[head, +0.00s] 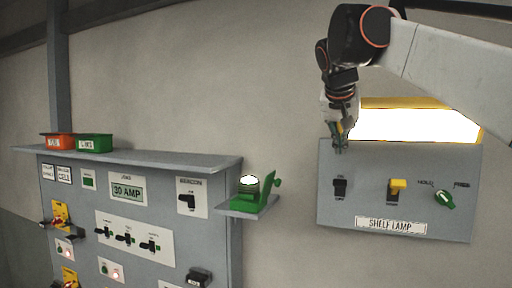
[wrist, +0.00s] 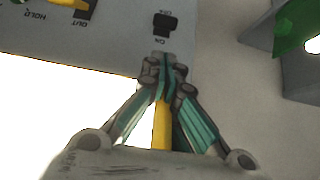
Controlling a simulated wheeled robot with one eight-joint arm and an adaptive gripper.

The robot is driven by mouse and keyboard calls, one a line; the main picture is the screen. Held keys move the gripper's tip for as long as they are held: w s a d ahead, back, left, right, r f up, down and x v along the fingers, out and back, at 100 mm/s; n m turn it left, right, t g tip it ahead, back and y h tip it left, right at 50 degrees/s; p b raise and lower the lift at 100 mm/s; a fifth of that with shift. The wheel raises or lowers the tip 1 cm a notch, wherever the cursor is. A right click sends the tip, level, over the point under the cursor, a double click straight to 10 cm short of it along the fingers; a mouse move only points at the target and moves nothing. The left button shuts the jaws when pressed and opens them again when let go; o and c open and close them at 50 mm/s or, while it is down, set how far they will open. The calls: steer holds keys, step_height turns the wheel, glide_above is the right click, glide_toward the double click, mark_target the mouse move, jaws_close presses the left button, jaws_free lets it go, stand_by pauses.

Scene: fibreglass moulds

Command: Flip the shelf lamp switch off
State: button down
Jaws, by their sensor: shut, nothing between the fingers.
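The grey shelf lamp panel (head: 362,214) is on the right in the head view, with a "SHELF LAMP" label (head: 391,226). Its black switch (head: 340,187) is at the panel's left side and also shows at the top of the wrist view (wrist: 164,24). Labels stand above and below the switch; its lever position is hard to tell. The lamp (head: 415,125) behind the panel's top edge glows bright white. My gripper (head: 340,148) is shut and empty at the panel's top edge, above the black switch. In the wrist view its fingertips (wrist: 164,62) are just short of the switch, apart from it.
A yellow switch (head: 397,189) and a green knob (head: 445,199) share the panel. Left of it, a small shelf (head: 236,209) holds a green item (head: 266,188). A larger grey board (head: 75,190) with several switches and a red and a green bin stands further left.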

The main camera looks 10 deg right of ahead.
steer(key=shift+w, duration=0.1)
steer(key=p, duration=0.2)
glide_above(340, 185)
steer(key=w+d, duration=0.1)
steer(key=w, duration=0.1)
step_height(340, 185, down, 8)
steer(key=shift+s+r, duration=0.15)
steer(key=shift+r, duration=0.1)
stand_by(0.3)
steer(key=shift+s+a+f+b, duration=0.2)
steer(key=shift+s+b, duration=0.1)
steer(key=shift+b, duration=0.2)
